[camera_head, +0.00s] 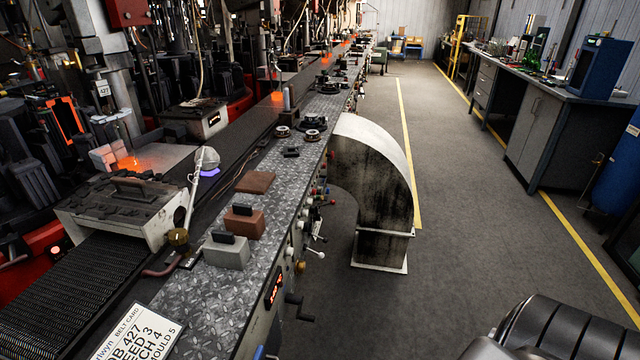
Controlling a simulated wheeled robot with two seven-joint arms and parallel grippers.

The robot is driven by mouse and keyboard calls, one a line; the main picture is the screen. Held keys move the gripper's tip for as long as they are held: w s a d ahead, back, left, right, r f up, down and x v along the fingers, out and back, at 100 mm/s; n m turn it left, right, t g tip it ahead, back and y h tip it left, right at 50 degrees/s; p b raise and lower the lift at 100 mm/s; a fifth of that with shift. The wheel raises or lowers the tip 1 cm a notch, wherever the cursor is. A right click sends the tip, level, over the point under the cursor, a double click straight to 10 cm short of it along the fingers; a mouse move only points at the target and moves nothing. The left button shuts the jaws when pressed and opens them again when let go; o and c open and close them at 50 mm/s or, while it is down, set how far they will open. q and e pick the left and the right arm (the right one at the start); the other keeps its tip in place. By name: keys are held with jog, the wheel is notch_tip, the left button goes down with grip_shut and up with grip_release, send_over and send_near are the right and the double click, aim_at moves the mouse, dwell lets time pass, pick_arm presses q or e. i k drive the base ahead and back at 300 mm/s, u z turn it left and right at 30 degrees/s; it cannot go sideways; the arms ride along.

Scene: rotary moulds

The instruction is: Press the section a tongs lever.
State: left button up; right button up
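A row of small knobs and levers runs along the front panel of the long machine bench (205,300). A short silver lever (315,253) sticks out from this panel, with a brown round knob (300,266) just below it. No label for section a is readable, so I cannot tell which lever is the tongs lever. Neither of my grippers shows. A dark ribbed part of mine fills the bottom right corner, well apart from the panel.
A curved metal duct (375,190) stands on the floor beside the bench. A conveyor belt (70,295) runs behind the bench top, with glowing orange pieces (128,163) nearby. A red digital display (274,288) and dark crank handles (298,306) are at the near end. The aisle floor (470,200) is clear.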

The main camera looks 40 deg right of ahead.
aim_at(321, 255)
jog(key=z, duration=1.2)
jog(key=k, duration=0.65)
jog(key=z, duration=0.45)
jog(key=i, duration=0.6)
jog(key=z, duration=0.55)
jog(key=i, duration=1.35)
jog(key=u, duration=0.55)
